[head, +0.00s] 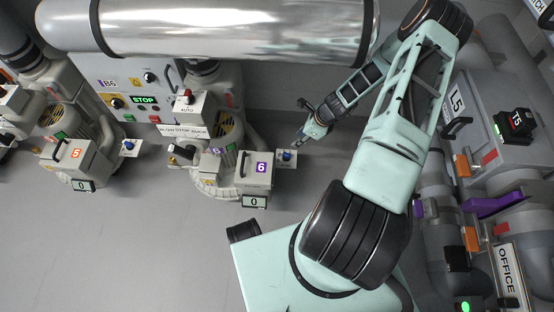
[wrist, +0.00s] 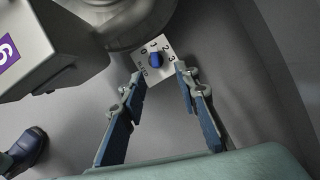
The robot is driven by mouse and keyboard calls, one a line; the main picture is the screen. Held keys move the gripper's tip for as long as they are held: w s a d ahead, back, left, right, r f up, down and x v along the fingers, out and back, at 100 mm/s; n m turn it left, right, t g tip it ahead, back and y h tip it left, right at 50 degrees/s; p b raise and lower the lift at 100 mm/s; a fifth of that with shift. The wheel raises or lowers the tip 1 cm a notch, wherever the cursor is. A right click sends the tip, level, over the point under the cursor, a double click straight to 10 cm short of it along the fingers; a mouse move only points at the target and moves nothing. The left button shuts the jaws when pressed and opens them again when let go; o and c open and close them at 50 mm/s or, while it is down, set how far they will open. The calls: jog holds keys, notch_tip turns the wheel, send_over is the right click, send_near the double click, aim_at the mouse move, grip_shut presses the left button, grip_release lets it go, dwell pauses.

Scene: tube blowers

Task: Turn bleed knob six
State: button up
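Bleed knob six is a small blue knob (head: 287,155) on a white plate at the right side of the machine marked 6 (head: 257,169). In the wrist view the blue knob (wrist: 155,60) sits on a white dial plate (wrist: 166,73) with the numbers 0, 1, 2 and 3. My gripper (head: 303,139) is just right of and above the plate in the head view. In the wrist view my gripper (wrist: 160,82) is open, one finger on each side of the plate's near end. The knob lies a little beyond the fingertips and appears untouched.
A second machine marked 5 (head: 75,153) with its own blue knob (head: 129,146) stands at the left. A large silver pipe (head: 230,30) runs along the top. Equipment marked L5 (head: 470,100) lines the right side. The floor (head: 150,240) at lower left is clear.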

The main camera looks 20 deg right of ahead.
aim_at(286, 154)
jog(key=shift+m, duration=0.7)
jog(key=b+x, duration=0.1)
jog(key=x, duration=0.3)
jog(key=s+b+x, duration=0.1)
jog(key=b+x, duration=0.1)
jog(key=x, duration=0.3)
jog(key=b+x, duration=0.1)
jog(key=x, duration=0.3)
jog(key=shift+s+a+f, duration=0.15)
jog(key=shift+a+f, duration=0.15)
jog(key=shift+f, duration=0.05)
grip_shut()
